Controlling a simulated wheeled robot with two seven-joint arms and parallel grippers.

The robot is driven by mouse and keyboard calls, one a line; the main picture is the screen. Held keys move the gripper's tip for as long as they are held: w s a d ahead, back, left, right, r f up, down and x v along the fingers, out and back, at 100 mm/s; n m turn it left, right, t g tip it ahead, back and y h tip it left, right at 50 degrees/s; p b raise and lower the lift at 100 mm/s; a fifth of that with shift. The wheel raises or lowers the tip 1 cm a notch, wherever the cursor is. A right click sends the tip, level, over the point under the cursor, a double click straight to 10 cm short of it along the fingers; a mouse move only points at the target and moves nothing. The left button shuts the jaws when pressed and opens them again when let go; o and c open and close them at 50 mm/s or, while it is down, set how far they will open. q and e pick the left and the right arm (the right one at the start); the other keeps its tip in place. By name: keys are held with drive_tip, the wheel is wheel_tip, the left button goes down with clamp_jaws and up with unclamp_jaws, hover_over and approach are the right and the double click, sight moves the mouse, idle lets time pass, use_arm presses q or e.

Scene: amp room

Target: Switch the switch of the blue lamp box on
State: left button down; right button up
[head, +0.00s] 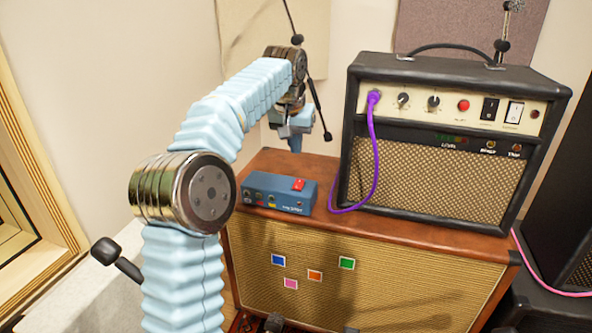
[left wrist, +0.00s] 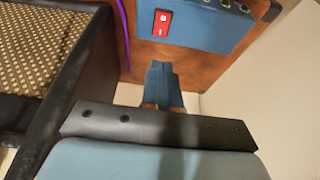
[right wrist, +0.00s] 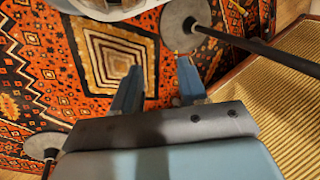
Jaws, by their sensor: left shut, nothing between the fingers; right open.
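The blue lamp box (head: 279,193) sits on the left part of the brown cabinet's top, with a red rocker switch (head: 298,184) on its upper face. In the left wrist view the box (left wrist: 205,22) is at the top, with the red switch (left wrist: 162,23) near its left end. My left gripper (head: 296,145) is shut and empty, above and behind the box, apart from it. Its closed fingers show in the left wrist view (left wrist: 161,72), below the switch in the picture. My right gripper (right wrist: 158,72) is open and empty, over the patterned rug.
A black amplifier (head: 440,150) stands right of the box on the cabinet (head: 262,165). A purple cable (head: 371,150) hangs from it onto the cabinet top. A wall is close on the left.

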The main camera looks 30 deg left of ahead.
sight(299, 180)
use_arm(q)
drive_tip(key=x, duration=0.6)
drive_tip(key=s+b+x, duration=0.1)
drive_tip(key=x, duration=0.2)
drive_tip(key=shift+w+f, duration=0.2)
drive_tip(key=shift+f, duration=0.35)
use_arm(e)
drive_tip(key=shift+f, duration=0.5)
drive_tip(key=shift+d+f, duration=0.1)
